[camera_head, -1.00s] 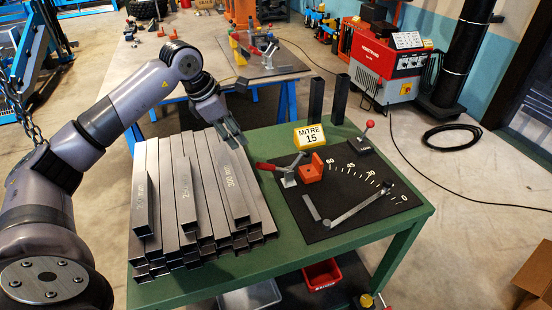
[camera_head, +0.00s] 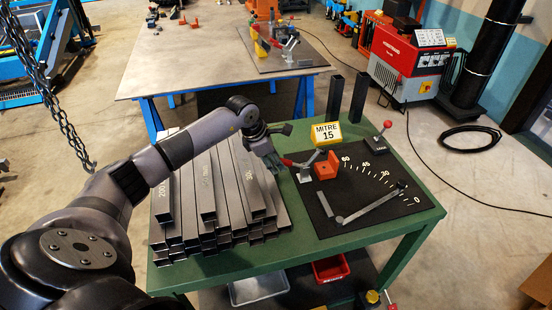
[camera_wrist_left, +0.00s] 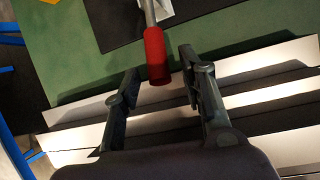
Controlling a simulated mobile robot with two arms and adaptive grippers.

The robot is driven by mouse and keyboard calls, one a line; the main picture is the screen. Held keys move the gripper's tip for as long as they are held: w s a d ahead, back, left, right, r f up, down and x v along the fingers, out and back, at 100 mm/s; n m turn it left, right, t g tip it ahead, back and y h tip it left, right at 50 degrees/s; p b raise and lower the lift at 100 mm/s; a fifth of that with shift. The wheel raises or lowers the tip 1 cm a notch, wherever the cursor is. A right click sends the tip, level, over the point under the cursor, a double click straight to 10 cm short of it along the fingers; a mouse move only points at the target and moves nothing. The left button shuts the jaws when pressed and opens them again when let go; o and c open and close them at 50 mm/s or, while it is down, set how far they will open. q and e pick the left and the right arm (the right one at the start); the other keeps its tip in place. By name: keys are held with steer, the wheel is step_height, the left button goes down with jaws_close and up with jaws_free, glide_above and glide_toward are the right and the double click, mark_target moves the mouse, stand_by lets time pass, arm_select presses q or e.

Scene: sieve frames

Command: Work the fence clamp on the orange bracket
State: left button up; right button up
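The orange bracket (camera_head: 326,167) stands on the black mitre plate on the green table. The fence clamp (camera_head: 305,173) sits just left of it, with a silver body and a red handle (camera_head: 291,163) pointing left. My left gripper (camera_head: 278,164) is at the handle's left end. In the left wrist view the fingers (camera_wrist_left: 158,68) are open, with the red grip (camera_wrist_left: 155,50) between them and gaps on both sides. The bracket is not seen in that view. My right gripper is not in view.
A stack of steel tubes (camera_head: 208,200) lies below and left of my left gripper. A yellow MITRE 15 sign (camera_head: 326,134), two dark upright posts (camera_head: 335,97) and a red-knobbed lever (camera_head: 383,131) stand behind the bracket.

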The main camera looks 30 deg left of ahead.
arm_select(q)
steer(key=shift+w+d+f, duration=0.1)
steer(key=shift+w+f, duration=0.1)
steer(key=shift+f, duration=0.3)
jaws_close()
stand_by(0.6)
